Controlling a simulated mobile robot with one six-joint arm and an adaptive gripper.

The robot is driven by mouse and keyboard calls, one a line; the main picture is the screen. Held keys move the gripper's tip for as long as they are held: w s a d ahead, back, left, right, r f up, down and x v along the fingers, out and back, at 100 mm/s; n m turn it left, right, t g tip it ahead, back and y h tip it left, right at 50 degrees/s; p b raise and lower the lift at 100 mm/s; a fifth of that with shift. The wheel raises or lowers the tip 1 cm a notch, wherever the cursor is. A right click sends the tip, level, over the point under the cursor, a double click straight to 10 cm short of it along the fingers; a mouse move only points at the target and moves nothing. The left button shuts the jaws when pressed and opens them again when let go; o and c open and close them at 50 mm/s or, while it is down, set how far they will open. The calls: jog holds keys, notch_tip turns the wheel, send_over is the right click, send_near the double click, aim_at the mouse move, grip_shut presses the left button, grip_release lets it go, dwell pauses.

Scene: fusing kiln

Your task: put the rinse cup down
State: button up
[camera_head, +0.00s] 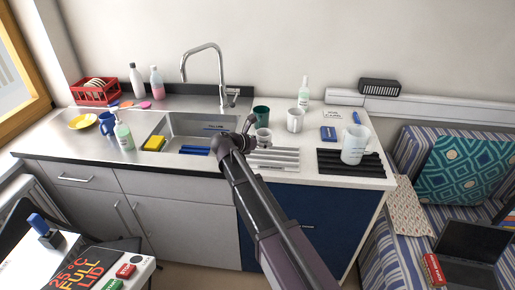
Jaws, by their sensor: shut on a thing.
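My gripper (249,128) is dark and small in the head view, at the right end of the sink (178,123). It is shut on a small pale cup (264,135), seemingly the rinse cup, which looks upright. The arm hides part of the grip, and I cannot tell whether the cup's base touches the surface below. Behind it stand a dark green cup (261,114) and a white mug (295,120), both apart from my gripper.
A ribbed light mat (274,159) lies below the cup. A black ribbed mat (335,162) carries a clear jug (354,144) at right. A tall tap (221,72) rises behind the sink. A yellow sponge (155,143) and soap bottle (124,136) are at left.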

aim_at(261, 148)
jog(key=shift+w+a+f+b, duration=0.15)
jog(key=shift+w+f+b, duration=0.1)
jog(key=shift+f+b, duration=0.2)
jog(key=shift+w+a+f+b, duration=0.15)
jog(key=shift+w+f+b, duration=0.05)
jog(key=shift+f+b, duration=1.15)
jog(key=shift+f, duration=0.15)
jog(key=o, duration=1.2)
jog(key=shift+c, duration=0.2)
jog(key=shift+s+r, duration=0.1)
jog(key=shift+r, duration=0.15)
jog(key=p+v, duration=0.4)
jog(key=v, duration=0.7)
jog(key=shift+s+a+p, duration=0.3)
jog(key=shift+p, duration=0.05)
